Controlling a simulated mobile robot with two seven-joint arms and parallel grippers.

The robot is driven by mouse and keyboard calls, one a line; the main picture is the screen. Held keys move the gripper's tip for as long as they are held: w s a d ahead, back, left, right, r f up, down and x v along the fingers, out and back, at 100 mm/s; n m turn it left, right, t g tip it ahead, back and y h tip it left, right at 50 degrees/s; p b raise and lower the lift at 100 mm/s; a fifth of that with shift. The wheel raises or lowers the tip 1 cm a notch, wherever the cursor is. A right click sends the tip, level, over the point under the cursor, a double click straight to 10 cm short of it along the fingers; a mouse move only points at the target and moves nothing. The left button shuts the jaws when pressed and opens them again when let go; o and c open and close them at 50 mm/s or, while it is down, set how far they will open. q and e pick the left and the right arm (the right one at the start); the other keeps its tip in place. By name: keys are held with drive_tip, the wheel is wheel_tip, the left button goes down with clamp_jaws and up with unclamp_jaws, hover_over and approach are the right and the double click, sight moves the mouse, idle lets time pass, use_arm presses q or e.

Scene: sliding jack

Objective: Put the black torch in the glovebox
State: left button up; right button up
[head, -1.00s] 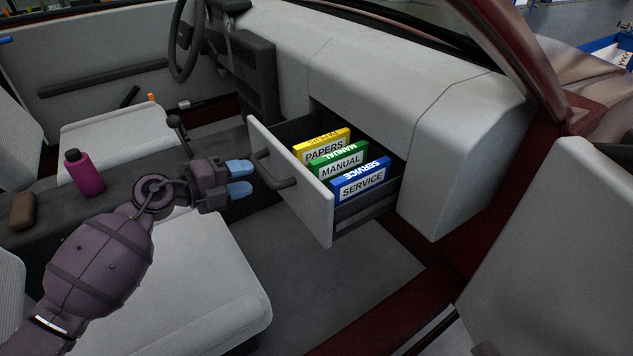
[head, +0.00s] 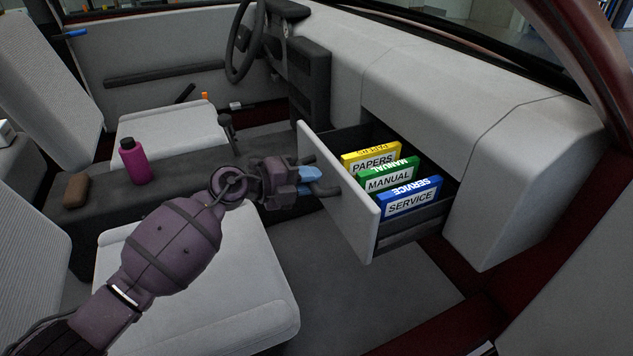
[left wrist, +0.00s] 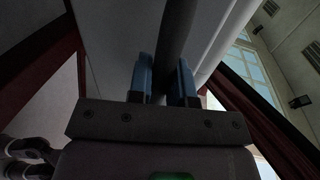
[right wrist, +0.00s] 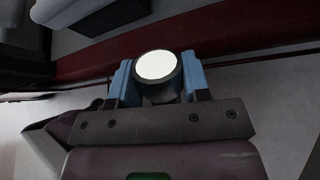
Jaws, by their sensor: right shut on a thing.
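The black torch (right wrist: 158,68) shows end-on in the right wrist view, with a round white lens in a black rim. My right gripper (right wrist: 157,80) is shut on it; neither shows in the head view. The glovebox is a pulled-out drawer (head: 340,195) with a grey front and dark handle (head: 322,160). My left gripper (head: 312,174) is at this handle. In the left wrist view its blue fingers (left wrist: 165,85) stand on either side of the dark handle bar (left wrist: 174,40). I cannot tell whether they press on it.
The drawer holds a yellow papers folder (head: 371,161), a green manual folder (head: 390,176) and a blue service folder (head: 411,198). A magenta bottle (head: 134,162) and brown block (head: 77,189) are on the centre console. The dashboard (head: 450,100) overhangs the drawer's rear.

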use_arm(q)
clamp_jaws()
